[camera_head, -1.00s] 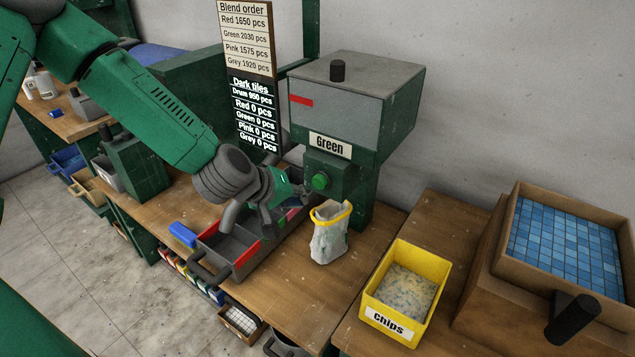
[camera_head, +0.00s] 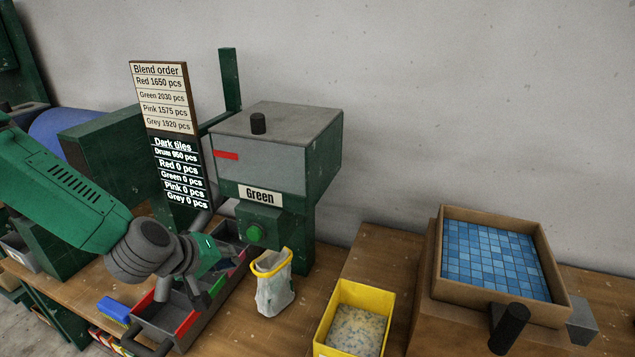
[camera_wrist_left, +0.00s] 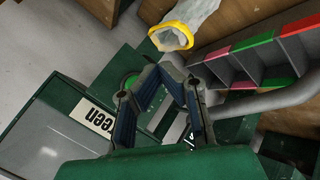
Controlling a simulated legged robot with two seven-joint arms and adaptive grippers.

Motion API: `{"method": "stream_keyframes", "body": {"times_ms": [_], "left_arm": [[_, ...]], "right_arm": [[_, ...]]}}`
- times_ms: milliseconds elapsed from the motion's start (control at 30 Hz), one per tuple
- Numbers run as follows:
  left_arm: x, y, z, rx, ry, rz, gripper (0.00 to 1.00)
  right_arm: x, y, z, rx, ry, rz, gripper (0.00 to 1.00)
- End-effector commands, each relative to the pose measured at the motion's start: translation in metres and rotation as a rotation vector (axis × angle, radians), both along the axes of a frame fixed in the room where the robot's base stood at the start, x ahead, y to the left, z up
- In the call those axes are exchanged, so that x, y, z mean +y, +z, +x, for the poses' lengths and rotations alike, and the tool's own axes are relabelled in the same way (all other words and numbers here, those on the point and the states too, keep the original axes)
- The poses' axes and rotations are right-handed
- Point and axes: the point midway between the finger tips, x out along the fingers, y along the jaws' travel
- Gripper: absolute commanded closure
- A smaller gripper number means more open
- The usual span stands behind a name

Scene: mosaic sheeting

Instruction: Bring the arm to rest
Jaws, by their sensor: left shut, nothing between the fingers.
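My left arm (camera_head: 62,192) comes in from the left, bent downward. Its gripper (camera_head: 208,262) hangs above the grey divided tray (camera_head: 181,329), left of the green button (camera_head: 254,234) on the dispenser labelled Green (camera_head: 278,152). In the left wrist view the gripper's fingers (camera_wrist_left: 172,72) converge at their tips with nothing between them. The button (camera_wrist_left: 131,82) shows behind the fingers there, and the yellow-rimmed bag (camera_wrist_left: 172,38) lies beyond the tips, apart from them. My right gripper does not show.
The pale bag (camera_head: 275,288) stands open in front of the dispenser. A yellow chips bin (camera_head: 385,296) and a wooden box with blue tiles (camera_head: 440,262) are to the right. The order board (camera_head: 160,95) stands behind my arm. A blue-handled item (camera_head: 113,309) lies left of the tray.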

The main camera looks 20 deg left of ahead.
Motion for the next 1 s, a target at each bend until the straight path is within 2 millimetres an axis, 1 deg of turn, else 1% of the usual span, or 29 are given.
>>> {"method": "stream_keyframes", "body": {"times_ms": [67, 133, 167, 267, 300, 367, 400, 467, 500, 600, 700, 800, 900, 1000], "left_arm": [[-0.001, -0.003, -0.001, 0.005, -0.005, 0.004, 1.00], [-0.005, -0.013, -0.008, 0.024, -0.025, 0.024, 1.00], [-0.008, -0.021, -0.013, 0.038, -0.042, 0.038, 1.00], [-0.021, -0.064, -0.043, 0.119, -0.129, 0.116, 1.00], [-0.027, -0.085, -0.060, 0.160, -0.176, 0.156, 1.00], [-0.035, -0.118, -0.090, 0.228, -0.257, 0.222, 1.00], [-0.038, -0.139, -0.112, 0.273, -0.313, 0.265, 1.00], [-0.042, -0.166, -0.145, 0.339, -0.399, 0.326, 1.00], [-0.043, -0.182, -0.165, 0.377, -0.454, 0.363, 1.00], [-0.042, -0.212, -0.213, 0.462, -0.583, 0.443, 1.00], [-0.039, -0.230, -0.247, 0.521, -0.682, 0.499, 1.00], [-0.037, -0.239, -0.269, 0.557, -0.747, 0.532, 1.00], [-0.035, -0.242, -0.278, 0.572, -0.776, 0.547, 1.00], [-0.035, -0.242, -0.280, 0.575, -0.782, 0.549, 1.00]], "right_arm": [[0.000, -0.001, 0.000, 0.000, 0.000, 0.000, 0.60], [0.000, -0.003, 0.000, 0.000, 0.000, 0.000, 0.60], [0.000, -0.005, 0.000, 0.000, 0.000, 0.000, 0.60], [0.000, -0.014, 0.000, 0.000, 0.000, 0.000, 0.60], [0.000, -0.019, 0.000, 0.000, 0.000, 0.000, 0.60], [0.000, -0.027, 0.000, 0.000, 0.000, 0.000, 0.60], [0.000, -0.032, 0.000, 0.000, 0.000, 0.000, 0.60], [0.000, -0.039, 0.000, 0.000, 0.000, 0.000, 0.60], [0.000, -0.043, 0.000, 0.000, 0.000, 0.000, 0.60], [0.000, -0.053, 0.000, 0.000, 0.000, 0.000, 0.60], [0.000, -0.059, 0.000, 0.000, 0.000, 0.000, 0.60], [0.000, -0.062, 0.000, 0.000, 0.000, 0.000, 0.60], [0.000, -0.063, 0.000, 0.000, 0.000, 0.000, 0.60], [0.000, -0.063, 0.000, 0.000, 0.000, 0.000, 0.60]]}}
